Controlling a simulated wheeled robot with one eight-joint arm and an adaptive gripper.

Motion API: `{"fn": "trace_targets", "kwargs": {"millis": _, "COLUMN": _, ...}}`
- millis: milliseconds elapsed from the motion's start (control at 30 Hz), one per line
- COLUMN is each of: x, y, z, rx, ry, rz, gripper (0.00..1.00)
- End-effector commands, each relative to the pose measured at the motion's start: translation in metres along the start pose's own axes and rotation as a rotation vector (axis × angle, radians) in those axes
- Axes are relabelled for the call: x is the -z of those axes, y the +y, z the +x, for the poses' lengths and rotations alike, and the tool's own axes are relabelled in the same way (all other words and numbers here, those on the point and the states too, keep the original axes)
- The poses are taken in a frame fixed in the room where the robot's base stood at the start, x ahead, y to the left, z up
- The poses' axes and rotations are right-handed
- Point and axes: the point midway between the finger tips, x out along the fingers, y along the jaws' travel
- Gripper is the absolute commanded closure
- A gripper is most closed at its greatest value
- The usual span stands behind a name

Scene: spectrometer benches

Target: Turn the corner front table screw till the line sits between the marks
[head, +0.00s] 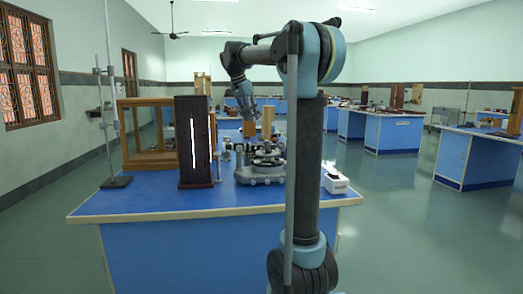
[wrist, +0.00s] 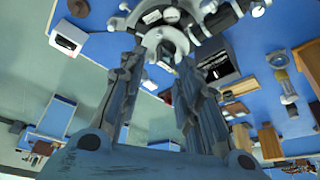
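The spectrometer (head: 262,165) stands on the blue bench, partly hidden behind my arm's column. In the wrist view its round metal body (wrist: 165,38) shows at the top centre, with dark tubes running off to the upper right. The corner front table screw, the line and the marks are too small to tell apart. My gripper (head: 246,104) hangs above the spectrometer, pointing down. In the wrist view its two fingers (wrist: 158,62) are spread apart, with the spectrometer's near edge beyond the gap. Nothing is held between them.
A dark lamp box (head: 184,140) with a bright slit stands left of the spectrometer. A wooden case (head: 136,148) and a metal stand (head: 112,110) are farther left. A small white box (head: 336,184) sits at the right edge. The bench's front strip (head: 150,200) is clear.

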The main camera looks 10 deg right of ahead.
Motion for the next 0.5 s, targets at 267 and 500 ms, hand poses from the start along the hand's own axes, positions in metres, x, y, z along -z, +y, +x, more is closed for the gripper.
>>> {"fn": "trace_targets", "kwargs": {"millis": 267, "x": 0.000, "y": 0.000, "z": 0.026, "rx": -0.004, "ry": 0.001, "rz": 0.010, "gripper": 0.69}}
{"fn": "trace_targets", "kwargs": {"millis": 500, "x": 0.000, "y": 0.000, "z": 0.069, "rx": -0.004, "ry": 0.000, "rz": 0.010, "gripper": 0.69}}
